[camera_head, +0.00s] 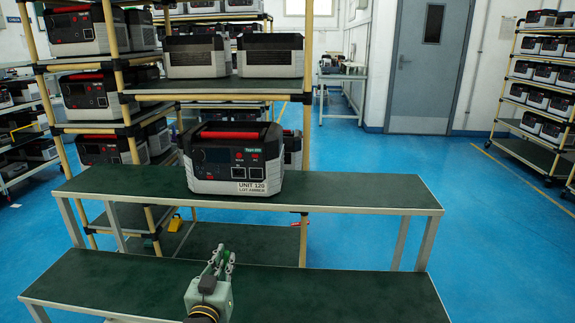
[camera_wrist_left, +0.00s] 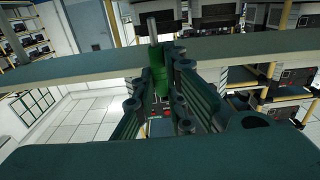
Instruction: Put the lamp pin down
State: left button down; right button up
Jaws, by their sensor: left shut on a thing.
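My left gripper (camera_head: 220,258) is over the near green-topped bench (camera_head: 330,295) in the head view, pointing toward the far bench. In the left wrist view, its two ridged fingers are shut on the lamp pin (camera_wrist_left: 160,78). The pin has a green body and a grey metal shaft that sticks out beyond the fingertips. In the head view the pin is too small to tell from the fingers. My right gripper is not in view.
A power unit (camera_head: 233,160) labelled UNIT 120 stands on the far bench (camera_head: 365,190). Racks with more units (camera_head: 90,95) rise behind it, and another rack (camera_head: 535,100) stands at right. The near bench top is clear right of my gripper; blue floor is open beyond.

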pick_arm(q)
jog(key=s+r, duration=0.3)
jog(key=s, duration=0.8)
jog(key=s+r, duration=0.3)
jog(key=s, duration=0.9)
jog(key=s+r+p, duration=0.8)
jog(key=r+p, duration=0.4)
jog(key=p, duration=0.3)
jog(key=shift+d+y, duration=0.2)
jog(key=shift+y, duration=0.1)
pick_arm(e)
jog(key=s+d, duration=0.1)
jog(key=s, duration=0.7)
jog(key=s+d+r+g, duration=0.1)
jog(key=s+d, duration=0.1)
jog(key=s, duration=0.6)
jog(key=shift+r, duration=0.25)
